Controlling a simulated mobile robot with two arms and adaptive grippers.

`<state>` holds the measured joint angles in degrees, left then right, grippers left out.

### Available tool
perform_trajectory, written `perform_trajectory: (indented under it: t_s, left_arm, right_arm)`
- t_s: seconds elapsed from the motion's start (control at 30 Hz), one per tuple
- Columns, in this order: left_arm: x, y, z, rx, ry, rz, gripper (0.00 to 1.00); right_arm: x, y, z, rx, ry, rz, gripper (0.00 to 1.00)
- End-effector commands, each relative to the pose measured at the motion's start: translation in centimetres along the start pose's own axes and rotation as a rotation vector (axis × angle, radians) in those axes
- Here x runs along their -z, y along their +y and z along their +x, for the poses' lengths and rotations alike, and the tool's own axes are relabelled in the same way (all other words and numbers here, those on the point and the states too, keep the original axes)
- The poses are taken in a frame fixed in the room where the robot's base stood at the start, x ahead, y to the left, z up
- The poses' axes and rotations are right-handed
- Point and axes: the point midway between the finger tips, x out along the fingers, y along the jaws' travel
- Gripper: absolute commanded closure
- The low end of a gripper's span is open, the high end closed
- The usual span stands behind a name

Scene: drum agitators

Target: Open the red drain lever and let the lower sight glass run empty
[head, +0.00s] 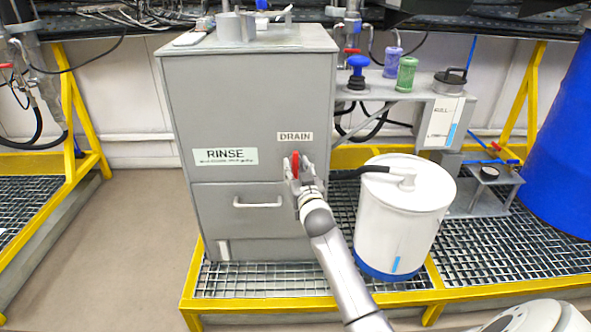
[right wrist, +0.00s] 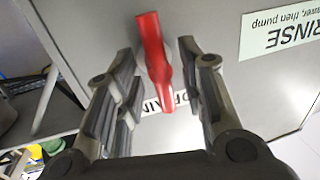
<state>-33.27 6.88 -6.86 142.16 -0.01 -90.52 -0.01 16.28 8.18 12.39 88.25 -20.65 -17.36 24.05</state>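The red drain lever (head: 295,165) stands roughly upright on the grey cabinet, just below the DRAIN label (head: 295,136). My right gripper (head: 300,174) is at the lever. In the right wrist view the lever (right wrist: 153,60) lies between the two open fingers (right wrist: 160,62), with a visible gap on the right finger's side. I cannot tell whether the left finger touches it. A narrow blue strip (head: 396,264) shows low on the white drum, and another blue strip (head: 451,134) on the grey box at right. I cannot tell which is the lower sight glass. My left gripper is out of view.
The white drum (head: 400,225) stands close right of my right arm, with a black hose entering its lid. The cabinet (head: 240,110) carries a RINSE label (head: 226,156) and a drawer handle (head: 258,204). A yellow-edged grating (head: 300,301) lies in front. Open floor is at left.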

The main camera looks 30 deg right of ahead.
Motion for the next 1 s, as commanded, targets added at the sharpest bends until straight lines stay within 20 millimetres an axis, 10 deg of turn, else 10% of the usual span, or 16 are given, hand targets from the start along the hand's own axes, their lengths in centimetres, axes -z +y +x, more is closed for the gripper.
perform_trajectory:
  t_s: [0.47, 0.77, 1.0]
  left_arm:
    - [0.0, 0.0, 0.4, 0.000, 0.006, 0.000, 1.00]
    - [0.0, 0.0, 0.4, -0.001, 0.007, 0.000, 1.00]
    - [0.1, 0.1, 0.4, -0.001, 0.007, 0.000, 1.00]
  right_arm:
    - [0.0, 0.0, 1.6, 0.000, -0.001, -0.002, 0.64]
    - [0.0, 0.0, 1.6, 0.000, -0.002, -0.001, 0.98]
    - [-0.1, 0.0, 1.6, 0.000, -0.001, 0.005, 1.00]
